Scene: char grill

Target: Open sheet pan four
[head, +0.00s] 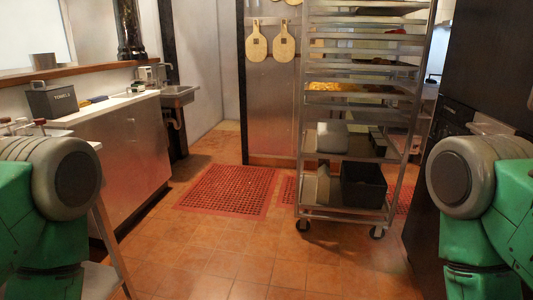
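A tall metal sheet pan rack (302,140) on casters stands right of centre, with several shelf levels. One middle level holds yellow-orange food (345,88) on a pan. I cannot tell which pan is number four, as no numbers are readable. Both grippers are out of view. Only green and grey parts of my two arms show, at the lower left and lower right edges.
A steel counter (130,150) with a towels box (52,100) runs along the left, beside a sink (178,95). Red mats (228,190) lie on the tiled floor (240,260). Two wooden paddles (284,48) hang behind. Floor ahead is clear. Dark equipment (495,70) stands right.

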